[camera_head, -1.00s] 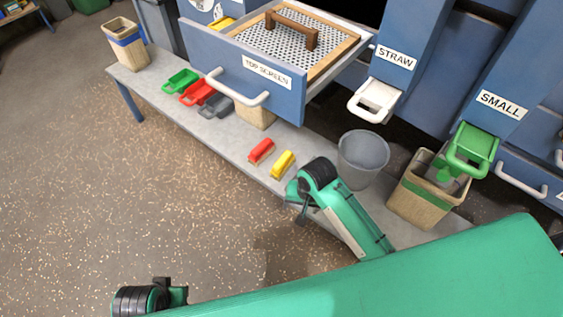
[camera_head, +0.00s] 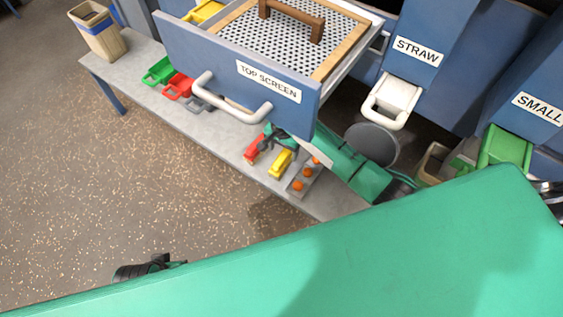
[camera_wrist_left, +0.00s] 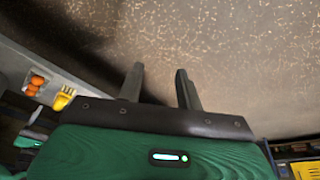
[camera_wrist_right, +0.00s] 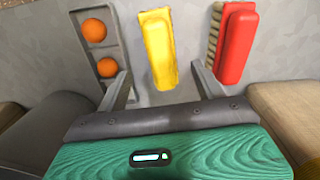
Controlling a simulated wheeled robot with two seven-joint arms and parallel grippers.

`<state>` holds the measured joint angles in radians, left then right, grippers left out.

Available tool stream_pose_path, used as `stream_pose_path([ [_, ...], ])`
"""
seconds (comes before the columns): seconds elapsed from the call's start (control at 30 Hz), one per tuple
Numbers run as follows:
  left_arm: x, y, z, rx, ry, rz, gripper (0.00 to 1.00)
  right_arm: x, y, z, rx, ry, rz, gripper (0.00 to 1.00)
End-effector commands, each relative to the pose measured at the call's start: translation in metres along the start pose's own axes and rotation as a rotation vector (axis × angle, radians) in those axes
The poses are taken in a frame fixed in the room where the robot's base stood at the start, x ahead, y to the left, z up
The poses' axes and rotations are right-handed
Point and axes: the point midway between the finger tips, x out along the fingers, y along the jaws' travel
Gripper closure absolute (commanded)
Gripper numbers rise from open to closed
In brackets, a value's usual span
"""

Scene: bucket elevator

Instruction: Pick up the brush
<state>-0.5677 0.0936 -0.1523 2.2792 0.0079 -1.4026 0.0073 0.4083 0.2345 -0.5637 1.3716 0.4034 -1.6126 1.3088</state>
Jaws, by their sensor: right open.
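Two brush-like blocks lie side by side on the grey bench: a red one (camera_head: 255,148) and a yellow one (camera_head: 280,163). In the right wrist view the red brush (camera_wrist_right: 236,45) shows tan bristles along its left side. The yellow one (camera_wrist_right: 160,48) lies ahead between the finger lines of my open right gripper (camera_wrist_right: 161,72); contact cannot be made out. My left gripper (camera_wrist_left: 160,76) is open and empty over the floor, far from the brushes.
A grey tray with orange balls (camera_head: 305,178) lies right of the yellow brush. The open TOP SCREEN drawer (camera_head: 230,75) overhangs the bench. A grey bucket (camera_head: 372,143) stands right of my right arm. Green (camera_head: 158,71) and red scoops (camera_head: 178,86) lie left.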

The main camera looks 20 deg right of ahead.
Motion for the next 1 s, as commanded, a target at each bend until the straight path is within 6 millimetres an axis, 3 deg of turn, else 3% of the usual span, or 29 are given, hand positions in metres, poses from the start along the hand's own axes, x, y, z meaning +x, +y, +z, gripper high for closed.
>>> stream_pose_path([
  [0.27, -0.011, 0.000, -0.001, 0.000, 0.016, -0.001, 0.64, 0.025, -0.001, 0.001, -0.001, 0.000, 0.001, 0.31],
  [0.5, -0.035, -0.001, -0.003, 0.000, 0.042, -0.002, 0.64, 0.059, -0.002, 0.003, 0.000, 0.000, 0.000, 0.31],
  [0.83, -0.042, -0.001, -0.004, 0.000, 0.046, -0.002, 0.64, 0.064, -0.003, 0.003, -0.001, 0.000, -0.001, 0.31],
  [1.0, -0.042, -0.001, -0.004, 0.000, 0.047, -0.002, 0.64, 0.064, -0.002, 0.003, -0.001, 0.000, -0.001, 0.64],
])
